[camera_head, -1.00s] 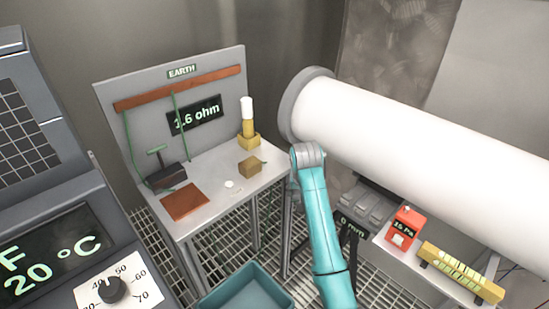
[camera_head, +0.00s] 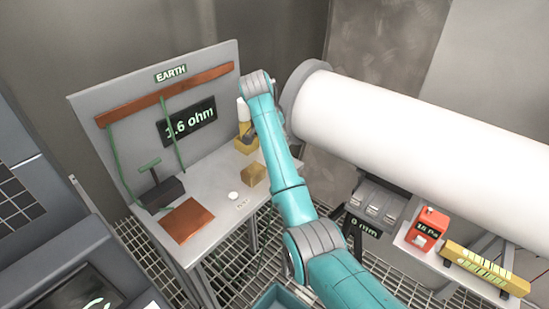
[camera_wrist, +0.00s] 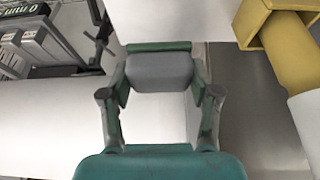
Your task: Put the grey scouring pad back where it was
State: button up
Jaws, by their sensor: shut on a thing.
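In the wrist view my gripper (camera_wrist: 160,88) is shut on the grey scouring pad (camera_wrist: 160,72), a grey block held between the two fingers. In the head view my arm's end is raised by the right end of the earth bench (camera_head: 215,180), close to the white pipe's end; the fingers and pad are hidden there. A yellow holder (camera_head: 247,145) with a yellow, white-topped cylinder stands behind my arm. The holder also shows at the upper right of the wrist view (camera_wrist: 252,22). The pad's former place cannot be told from these frames.
The large white pipe (camera_head: 420,125) lies right of my arm. The bench carries a brown block (camera_head: 253,174), a copper plate (camera_head: 187,220), a dark clamp (camera_head: 160,192) and a small white disc (camera_head: 233,196). A red box (camera_head: 428,228) and yellow bar (camera_head: 485,268) stand at right.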

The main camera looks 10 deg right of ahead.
notch_tip(320, 180, down, 8)
jog(key=shift+r, duration=0.15)
dwell(0.4)
jog(key=o, duration=1.3)
jog(key=shift+o, duration=0.2)
jog(key=v, duration=1.2)
jog(key=shift+d, duration=0.15)
